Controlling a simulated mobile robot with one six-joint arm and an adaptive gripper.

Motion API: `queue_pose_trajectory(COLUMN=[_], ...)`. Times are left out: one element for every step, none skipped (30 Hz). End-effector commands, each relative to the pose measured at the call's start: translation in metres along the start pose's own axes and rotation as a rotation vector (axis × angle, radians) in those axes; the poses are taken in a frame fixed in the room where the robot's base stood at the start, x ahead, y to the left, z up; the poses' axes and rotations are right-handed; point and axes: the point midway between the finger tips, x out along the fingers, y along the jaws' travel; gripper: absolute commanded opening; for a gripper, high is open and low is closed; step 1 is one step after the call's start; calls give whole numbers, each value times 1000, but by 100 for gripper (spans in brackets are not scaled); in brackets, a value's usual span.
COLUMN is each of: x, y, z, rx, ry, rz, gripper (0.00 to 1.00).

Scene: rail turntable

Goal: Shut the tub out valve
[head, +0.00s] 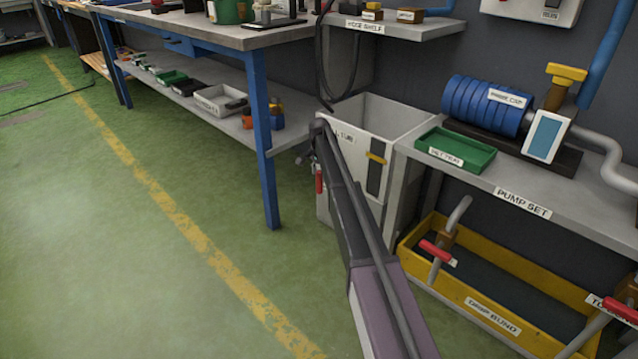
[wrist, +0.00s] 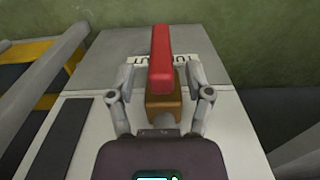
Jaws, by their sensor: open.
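The tub (head: 394,112) is a pale grey open box below the hose shelf. The tub out valve has a red lever (head: 319,181) on the tub's outer side; in the head view the lever points down. In the wrist view, the red lever (wrist: 161,58) runs lengthwise up the picture from a brass body (wrist: 164,104), partly covering a white label (wrist: 183,58). My gripper (wrist: 161,92) is open, with one finger on each side of the valve and visible gaps between. In the head view my arm hides most of the gripper and the valve body.
A yellow drip bund (head: 488,304) stands right of the tub, with another red-handled valve (head: 438,253) over it. A further red handle (head: 620,308) is at the right edge. A blue-legged workbench (head: 266,150) stands left. The green floor (head: 130,250) is clear.

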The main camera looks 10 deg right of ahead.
Motion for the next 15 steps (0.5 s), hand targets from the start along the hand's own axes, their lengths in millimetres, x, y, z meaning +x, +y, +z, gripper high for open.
queue_pose_trajectory(x=[8, 9, 11, 13, 14, 16, 17, 18, 18, 19, 19, 20, 20, 20, 20], y=[0, 0, 0, 0, 0, 0, 0, 0, 0, 0, 0, 0, 0, 0, 0], z=[0, 0, 0, 0, 0, 0, 0, 0, 0, 0, 0, 0, 0, 0, 0], rx=[0, 0, 0, 0, 0, 0, 0, 0, 0, 0, 0, 0, 0, 0, 0], ry=[0, 0, 0, 0, 0, 0, 0, 0, 0, 0, 0, 0, 0, 0, 0], rz=[0, 0, 0, 0, 0, 0, 0, 0, 0, 0, 0, 0, 0, 0, 0], gripper=[66, 66, 66, 66, 66, 66, 66, 66, 66, 66, 66, 66, 66, 66, 66])
